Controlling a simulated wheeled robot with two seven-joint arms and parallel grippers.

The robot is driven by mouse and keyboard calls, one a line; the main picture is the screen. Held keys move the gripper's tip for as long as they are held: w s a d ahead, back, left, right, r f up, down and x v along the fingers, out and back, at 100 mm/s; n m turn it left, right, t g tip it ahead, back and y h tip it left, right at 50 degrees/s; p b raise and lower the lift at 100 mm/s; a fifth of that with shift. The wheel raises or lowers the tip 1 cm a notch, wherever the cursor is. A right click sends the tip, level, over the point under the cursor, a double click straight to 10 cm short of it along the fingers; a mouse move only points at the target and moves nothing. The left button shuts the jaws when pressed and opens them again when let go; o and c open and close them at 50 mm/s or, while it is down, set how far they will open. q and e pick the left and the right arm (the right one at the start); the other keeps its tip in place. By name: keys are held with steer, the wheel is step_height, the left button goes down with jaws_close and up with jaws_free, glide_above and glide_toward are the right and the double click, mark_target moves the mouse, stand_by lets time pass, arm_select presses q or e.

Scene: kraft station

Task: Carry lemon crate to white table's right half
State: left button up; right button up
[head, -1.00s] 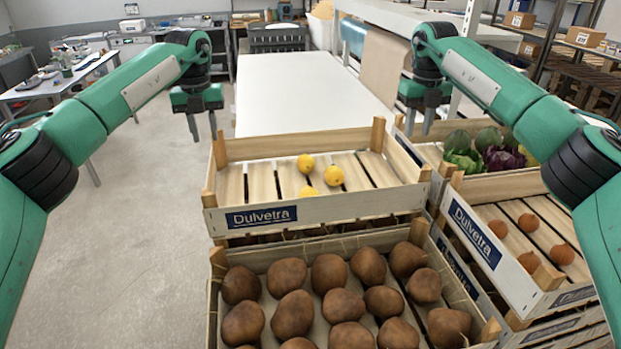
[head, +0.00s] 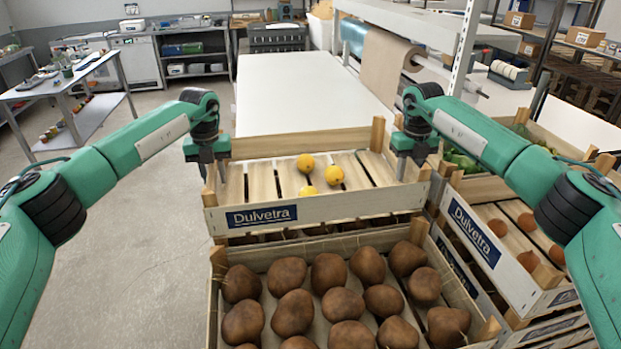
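The lemon crate (head: 335,206) is a pale wooden crate with a blue Dulvetra label and a few yellow lemons (head: 333,175). It sits level on top of a stack, behind the crate of brown round produce. My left gripper (head: 211,178) is down at the crate's left wall, its fingers partly hidden by the wall. My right gripper (head: 409,172) is down at the crate's right wall. Whether the fingers are closed on the walls cannot be made out. The white table (head: 305,95) stands directly behind the crate, and its visible top is bare.
The brown produce crate (head: 218,290) is in front. At the right, a crate of orange-brown round produce (head: 480,240) stands close beside the lemon crate, with a crate of green vegetables behind it. Open floor (head: 130,230) lies at the left.

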arm_select(q)
steer(key=shift+c, duration=0.2)
arm_select(e)
steer(key=shift+c, duration=0.2)
arm_select(q)
jaws_close()
arm_select(e)
jaws_close()
stand_by(0.7)
